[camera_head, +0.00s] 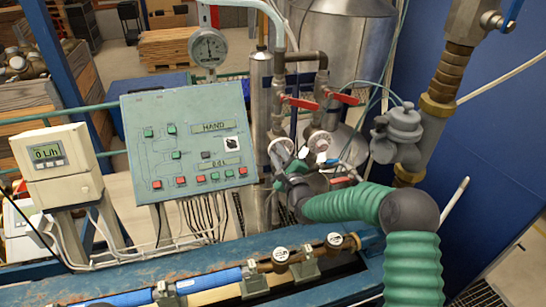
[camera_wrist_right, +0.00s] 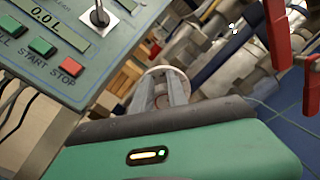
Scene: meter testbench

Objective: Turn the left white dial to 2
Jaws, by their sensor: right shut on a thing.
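Two round white dials sit side by side on the pipework right of the control panel. The left white dial (camera_head: 281,147) is partly covered by my right gripper (camera_head: 287,160), whose green arm reaches in from the right. In the right wrist view the two fingers (camera_wrist_right: 172,92) are closed on a pale round dial (camera_wrist_right: 163,76). The dial's markings and setting are too small and hidden to read. The right white dial (camera_head: 319,143) stands free, just right of the gripper. My left gripper is not in view.
A green control panel (camera_head: 187,136) stands left of the dials, with a small meter (camera_head: 50,152) further left. Red valve handles (camera_head: 300,103) and pipes (camera_head: 325,70) crowd above the gripper. A blue pipe bench (camera_head: 180,270) runs along the front.

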